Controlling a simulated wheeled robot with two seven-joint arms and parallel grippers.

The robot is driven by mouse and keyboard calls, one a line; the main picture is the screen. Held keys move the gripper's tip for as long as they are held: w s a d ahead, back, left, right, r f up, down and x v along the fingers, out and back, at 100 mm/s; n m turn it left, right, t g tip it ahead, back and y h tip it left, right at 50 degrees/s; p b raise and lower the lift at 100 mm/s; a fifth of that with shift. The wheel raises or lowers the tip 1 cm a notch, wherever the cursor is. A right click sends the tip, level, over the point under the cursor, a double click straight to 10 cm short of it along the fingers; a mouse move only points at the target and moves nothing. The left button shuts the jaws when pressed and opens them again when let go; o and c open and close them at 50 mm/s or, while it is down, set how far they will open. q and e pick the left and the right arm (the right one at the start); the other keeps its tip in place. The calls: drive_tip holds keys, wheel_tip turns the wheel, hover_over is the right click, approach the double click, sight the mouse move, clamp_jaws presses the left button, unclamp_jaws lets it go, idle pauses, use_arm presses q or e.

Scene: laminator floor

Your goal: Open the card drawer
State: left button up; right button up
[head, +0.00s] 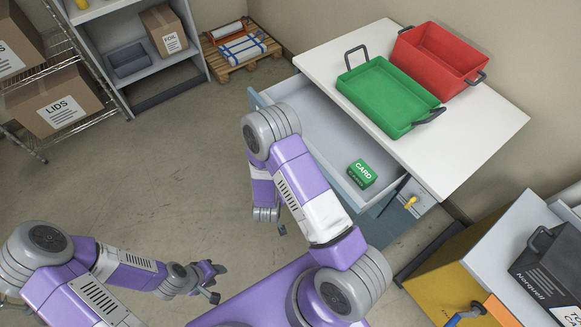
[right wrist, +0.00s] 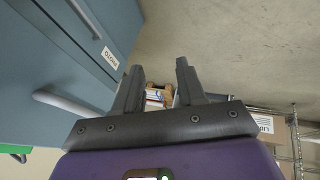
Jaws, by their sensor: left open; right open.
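The card drawer (head: 309,119) is pulled out of the blue cabinet under the white top. A green box marked CARD (head: 362,174) lies inside it at the near end. My right arm crosses in front of the drawer and hides part of its front. My right gripper (head: 281,228) hangs low beside the drawer's front side, mostly hidden by my arm. In the right wrist view the right gripper (right wrist: 158,84) is open and empty, apart from a blue drawer front with a grey handle (right wrist: 70,104) and a label. My left gripper (head: 216,282) is open and empty over the floor.
A green tray (head: 385,98) and a red tray (head: 437,62) stand on the cabinet's white top (head: 480,120). A yellow unit (head: 445,275) stands at right. A wire rack with LIDS boxes (head: 55,100) and a pallet (head: 240,48) stand at back. The floor at left is clear.

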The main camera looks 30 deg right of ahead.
drive_tip(key=w+d+r+n+h+b, duration=0.1)
drive_tip(key=w+d+h+b, duration=0.1)
drive_tip(key=w+d+h, duration=0.1)
drive_tip(key=w+d+r+n+t+h+b, duration=0.1)
drive_tip(key=w+d+h+b, duration=0.2)
drive_tip(key=d+h, duration=0.1)
drive_tip(key=w+d+r+n+t+h+b, duration=0.1)
drive_tip(key=w+d+r+h+b, duration=0.1)
drive_tip(key=w+d+h, duration=0.1)
drive_tip(key=shift+w+d+n+h+b, duration=0.35)
drive_tip(key=shift+w+d, duration=0.2)
drive_tip(key=shift+d, duration=0.2)
use_arm(q)
wheel_tip(320, 180, down, 9)
drive_tip(key=shift+f, duration=0.15)
use_arm(e)
clamp_jaws()
